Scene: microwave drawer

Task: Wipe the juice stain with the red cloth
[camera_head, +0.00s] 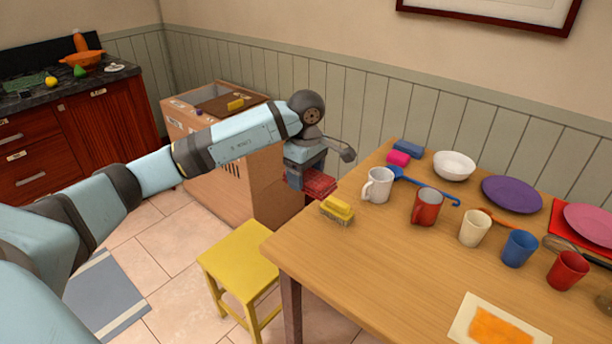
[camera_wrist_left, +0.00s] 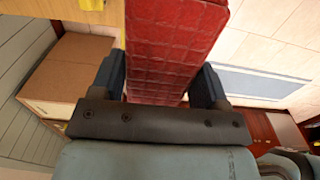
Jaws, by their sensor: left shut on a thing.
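The red cloth (camera_head: 320,184) is a dark red quilted piece held in my left gripper (camera_head: 308,176), just off the far left edge of the wooden table (camera_head: 370,240). In the left wrist view the cloth (camera_wrist_left: 172,45) runs between the two fingers of my left gripper (camera_wrist_left: 160,85), which are shut on it. An orange patch (camera_head: 500,325) on a cream rectangle lies at the table's near right edge, well away from the cloth; I cannot tell whether it is the juice stain. My right gripper is not in view.
A yellow scrubbing brush (camera_head: 337,209) and a white mug (camera_head: 378,185) stand near the cloth. Several other mugs, a white bowl (camera_head: 454,166) and a purple plate (camera_head: 511,194) fill the back and right. A yellow stool (camera_head: 240,258) stands left. The table's front middle is clear.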

